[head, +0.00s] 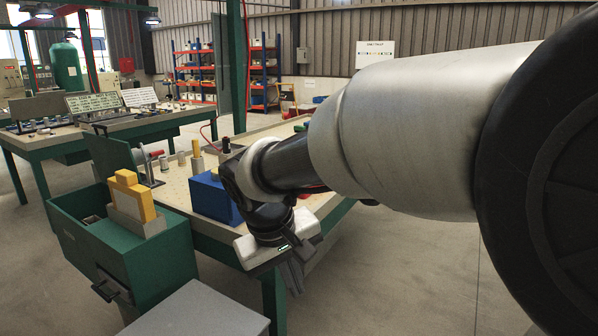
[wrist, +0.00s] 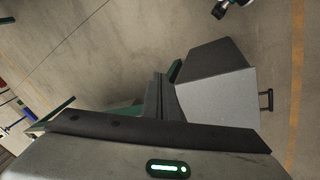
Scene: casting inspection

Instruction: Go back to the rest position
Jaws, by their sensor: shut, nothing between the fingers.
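My gripper (head: 294,272) hangs at the end of my arm, low in the middle of the head view, just off the near edge of the workbench (head: 262,258). Its fingers (wrist: 157,98) point down and are together in the wrist view, with nothing held between them. Below and beside them in the wrist view are a grey box-like cabinet top (wrist: 215,100) and bare floor. My arm hides the right part of the bench in the head view.
A green cabinet (head: 165,255) with yellow blocks (head: 131,194) on top stands left of my gripper. A blue block (head: 212,196) and several cylindrical parts sit on the bench. A grey surface (head: 205,312) is low in front. Floor at the right is clear.

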